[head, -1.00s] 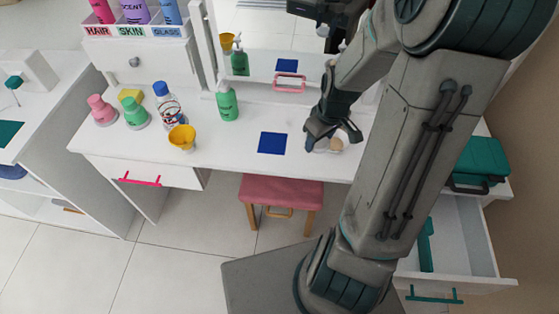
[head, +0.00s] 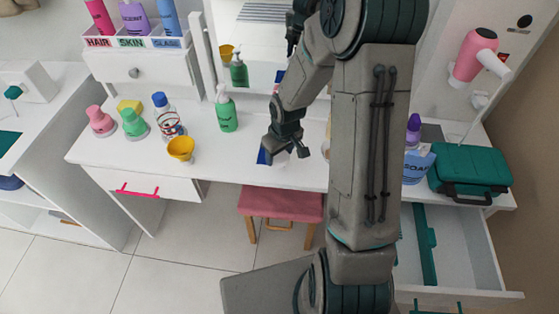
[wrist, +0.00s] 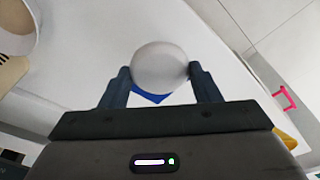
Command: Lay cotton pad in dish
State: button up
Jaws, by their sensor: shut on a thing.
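My gripper (head: 285,154) is over the white tabletop, in front of the blue square (head: 262,157), which it partly hides. In the wrist view my gripper (wrist: 160,73) is shut on a round white cotton pad (wrist: 160,65), held between its fingertips. The pad cannot be made out clearly in the head view. A small yellow dish (head: 181,147) stands on the table to the left of my gripper. Part of a yellow thing, likely this dish, shows at the right of the wrist view (wrist: 288,138).
A green pump bottle (head: 226,112) stands behind, between dish and gripper. A pink stool (head: 280,204) is below the table. A teal case (head: 470,172) sits at right above an open drawer (head: 455,245).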

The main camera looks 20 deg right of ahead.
aim_at(281, 157)
jog(key=shift+f, duration=1.9)
jog(key=shift+f, duration=0.15)
jog(key=o, duration=0.9)
jog(key=r, duration=0.4)
jog(key=s+r, duration=0.1)
jog(key=r, duration=0.3)
jog(key=r+p, duration=0.1)
jog(key=r, duration=0.3)
jog(key=shift+s+d+r, duration=0.15)
jog(key=shift+s+d, duration=0.2)
jog(key=shift+d, duration=0.05)
jog(key=s+r+m, duration=0.1)
jog(key=s+r, duration=0.4)
jog(key=s+r+m+t, duration=0.1)
jog(key=s+r+m, duration=0.1)
jog(key=s+r, duration=0.3)
jog(key=s+a+r+m, duration=0.1)
jog(key=s+r, duration=0.4)
jog(key=s, duration=0.2)
jog(key=shift+s+h, duration=0.1)
jog(key=shift+h, duration=0.3)
